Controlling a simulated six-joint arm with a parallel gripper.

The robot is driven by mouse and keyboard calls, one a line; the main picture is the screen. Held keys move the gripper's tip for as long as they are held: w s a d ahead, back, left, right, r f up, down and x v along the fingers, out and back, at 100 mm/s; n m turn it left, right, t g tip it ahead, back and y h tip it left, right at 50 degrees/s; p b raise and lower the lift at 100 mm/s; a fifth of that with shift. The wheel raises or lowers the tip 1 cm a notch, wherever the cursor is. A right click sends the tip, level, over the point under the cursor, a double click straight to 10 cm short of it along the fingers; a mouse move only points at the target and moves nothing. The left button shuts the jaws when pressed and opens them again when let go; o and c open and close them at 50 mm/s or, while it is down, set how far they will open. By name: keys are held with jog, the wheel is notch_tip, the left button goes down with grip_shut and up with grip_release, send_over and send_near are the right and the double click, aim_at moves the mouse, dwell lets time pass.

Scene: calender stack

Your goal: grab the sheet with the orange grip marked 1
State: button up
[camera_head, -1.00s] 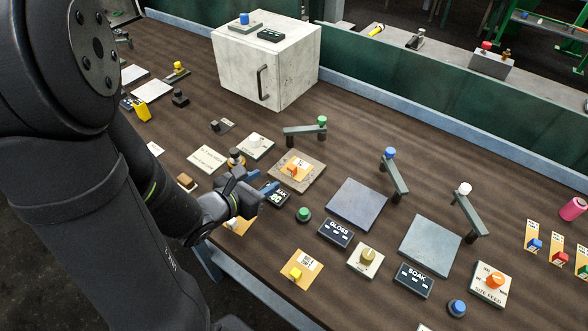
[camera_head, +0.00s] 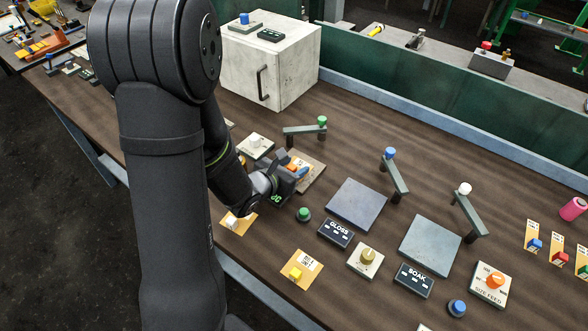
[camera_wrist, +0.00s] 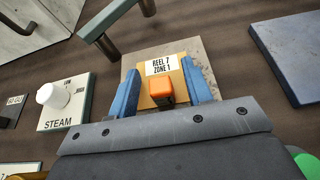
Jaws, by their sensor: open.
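The tan sheet (camera_wrist: 176,78) lies on a grey plate (camera_wrist: 212,55) in the wrist view. Its white label reads "REEL 7 ZONE 1", and an orange block grip (camera_wrist: 161,92) stands on it. My gripper (camera_wrist: 160,68) is open, with one blue finger on each side of the orange grip and a gap on both sides. In the head view, my gripper (camera_head: 296,167) is over the plate (camera_head: 314,177) and hides much of the sheet. Whether the fingers touch the sheet cannot be told.
A STEAM dial (camera_wrist: 58,98) is left of the plate. A green-knobbed lever (camera_head: 305,129) stands behind it, and a green button (camera_head: 303,214) in front. A grey pad (camera_head: 357,204) lies to the right. Another sheet with a yellow grip (camera_head: 296,273) lies nearer the front edge.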

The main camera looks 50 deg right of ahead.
jog(key=shift+d+f, duration=0.1)
jog(key=shift+d, duration=0.2)
grip_shut()
